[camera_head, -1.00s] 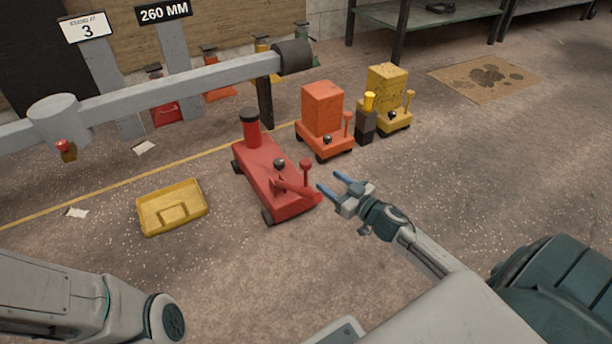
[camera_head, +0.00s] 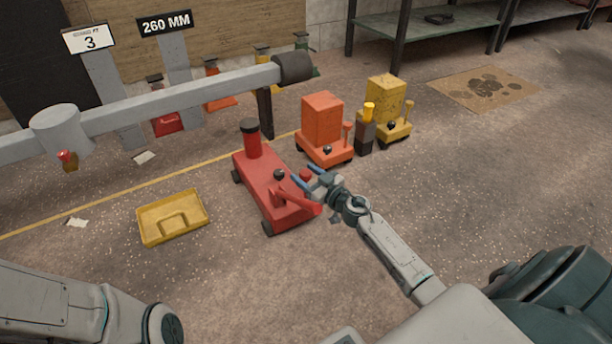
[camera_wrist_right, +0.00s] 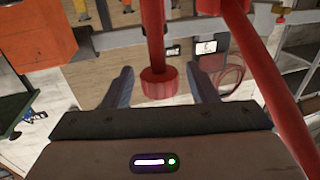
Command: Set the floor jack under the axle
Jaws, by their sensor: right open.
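The grey axle (camera_head: 160,95) runs across the left, with a dark round end (camera_head: 293,68) and a black stand (camera_head: 264,113). The red floor jack (camera_head: 268,183) stands on the floor in front of it, its tall saddle post (camera_head: 251,140) apart from the axle. My right gripper (camera_head: 306,178) is open at the jack's near right end, by its knobbed upright lever. In the right wrist view the red knob (camera_wrist_right: 158,84) shows between the two open fingers, with a gap on both sides. A slanted red bar (camera_wrist_right: 268,75) passes to the right. My left gripper is out of view.
An orange jack (camera_head: 322,120), a dark post with yellow top (camera_head: 366,130) and a yellow jack (camera_head: 386,100) stand behind. A yellow tray (camera_head: 150,232) lies left of the red jack. Floor at right is clear up to a stained cardboard mat (camera_head: 450,90).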

